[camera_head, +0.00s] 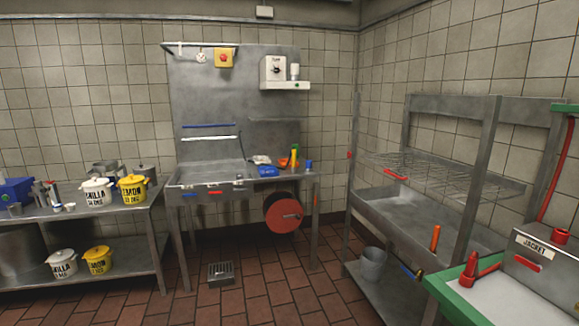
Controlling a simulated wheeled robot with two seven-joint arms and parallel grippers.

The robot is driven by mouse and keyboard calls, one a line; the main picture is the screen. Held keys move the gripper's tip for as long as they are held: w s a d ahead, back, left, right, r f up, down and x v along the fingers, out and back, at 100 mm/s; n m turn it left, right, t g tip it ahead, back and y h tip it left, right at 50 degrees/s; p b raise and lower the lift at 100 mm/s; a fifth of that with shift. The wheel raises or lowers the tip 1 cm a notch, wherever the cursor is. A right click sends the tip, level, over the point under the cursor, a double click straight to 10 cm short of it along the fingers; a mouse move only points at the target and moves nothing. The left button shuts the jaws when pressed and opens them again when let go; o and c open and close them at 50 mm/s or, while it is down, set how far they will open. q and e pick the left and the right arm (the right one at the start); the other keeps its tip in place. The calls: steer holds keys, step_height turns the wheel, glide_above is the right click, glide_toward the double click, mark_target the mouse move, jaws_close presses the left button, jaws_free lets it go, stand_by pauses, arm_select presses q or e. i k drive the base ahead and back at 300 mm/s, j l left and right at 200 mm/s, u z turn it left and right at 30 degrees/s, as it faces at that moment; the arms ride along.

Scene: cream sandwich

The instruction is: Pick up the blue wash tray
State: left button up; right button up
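A blue box-like container (16,190) stands at the far left on the steel table, cut by the picture's left edge. A small blue object (267,171) lies on the steel sink bench (178,181) at the back, next to a whitish crumpled item. Both are too small to see inside. Neither of my grippers is in view, and nothing touches either blue object.
White and yellow pots (133,188) stand on the left steel table (142,207). A red reel (284,213) hangs under the bench. A floor drain (221,273) lies in front. A steel rack (480,190) and a green-edged counter (462,300) fill the right.

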mark_target(269, 171)
steer(key=i+l, duration=0.15)
steer(key=i, duration=0.3)
steer(key=i+l+u, duration=0.1)
steer(key=i, duration=0.35)
steer(key=i+l, duration=0.3)
steer(key=i+l+u, duration=0.15)
steer(key=i, duration=0.4)
steer(key=l, duration=0.1)
